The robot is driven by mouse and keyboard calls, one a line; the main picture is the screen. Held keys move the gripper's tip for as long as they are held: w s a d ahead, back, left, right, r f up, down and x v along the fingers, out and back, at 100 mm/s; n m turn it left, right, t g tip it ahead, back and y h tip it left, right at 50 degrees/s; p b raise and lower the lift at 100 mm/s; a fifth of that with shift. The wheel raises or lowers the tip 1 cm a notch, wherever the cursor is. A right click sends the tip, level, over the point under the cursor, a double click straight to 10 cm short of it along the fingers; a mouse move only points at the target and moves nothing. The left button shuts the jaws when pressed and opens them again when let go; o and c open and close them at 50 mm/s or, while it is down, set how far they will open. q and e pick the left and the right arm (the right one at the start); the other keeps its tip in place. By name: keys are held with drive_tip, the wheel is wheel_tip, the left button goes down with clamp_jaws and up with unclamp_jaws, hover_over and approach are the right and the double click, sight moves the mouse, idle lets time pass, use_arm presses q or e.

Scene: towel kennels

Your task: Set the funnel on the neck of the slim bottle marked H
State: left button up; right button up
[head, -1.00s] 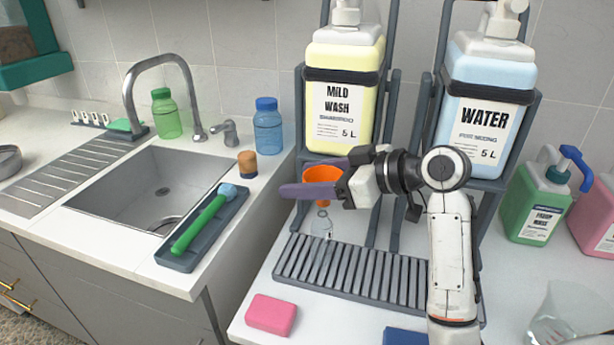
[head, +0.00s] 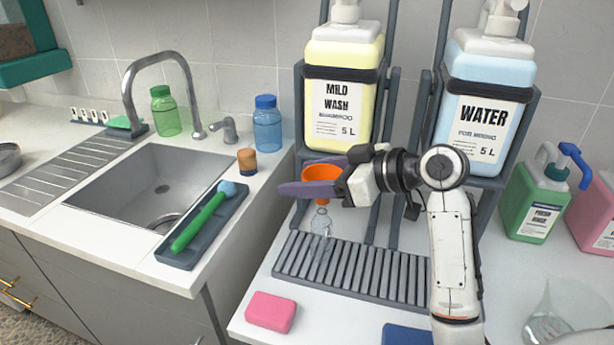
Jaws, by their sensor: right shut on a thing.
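The orange funnel (head: 323,174) is held in the jaws of my right gripper (head: 305,178), between its two dark purple fingers, with its wide mouth up. A slim clear bottle (head: 321,232) stands upright on the slatted rack, directly below the funnel in the head view. The funnel's lower end is partly hidden by the near finger and shows close to the bottle's neck. I cannot tell whether the two touch. I cannot read an H on the bottle. My left gripper is out of view.
A grey slatted rack (head: 357,276) lies before the yellow Mild Wash jug (head: 343,95) and blue Water jug (head: 487,110) on their stands. A pink sponge (head: 270,312) lies in front. The sink (head: 150,190) and a tray with a green brush (head: 203,225) are left.

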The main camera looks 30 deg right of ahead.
drive_tip(key=shift+f+b, duration=0.5)
drive_tip(key=shift+f, duration=0.55)
idle(0.6)
idle(0.4)
drive_tip(key=o, duration=1.1)
drive_tip(key=shift+r, duration=0.1)
drive_tip(key=shift+d, duration=0.1)
drive_tip(key=v, duration=1)
drive_tip(key=shift+s, duration=0.15)
